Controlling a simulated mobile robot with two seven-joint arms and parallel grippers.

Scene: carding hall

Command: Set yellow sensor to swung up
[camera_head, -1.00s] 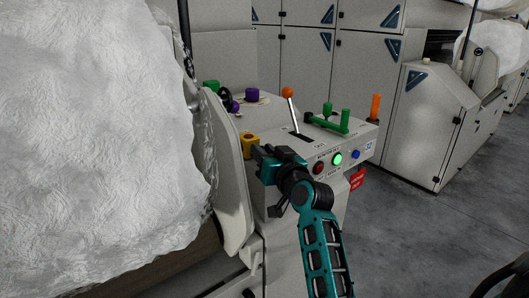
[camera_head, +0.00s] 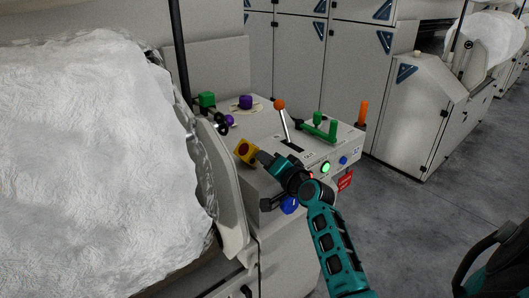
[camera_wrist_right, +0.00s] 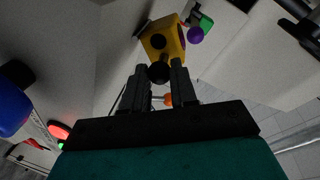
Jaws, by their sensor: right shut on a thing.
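The yellow sensor (camera_head: 245,150) is a small yellow block with a dark round face, at the near left edge of the machine's control panel. It sits tilted in the head view. The wrist view shows the yellow block (camera_wrist_right: 168,36) just beyond the fingers, with a black ball knob (camera_wrist_right: 158,73) on its near side. My right gripper (camera_head: 260,160) reaches it from the lower right. In the wrist view the right gripper's fingertips (camera_wrist_right: 159,80) are on either side of the black knob, shut on it. My left gripper is not in view.
White fibre (camera_head: 95,170) fills the left.

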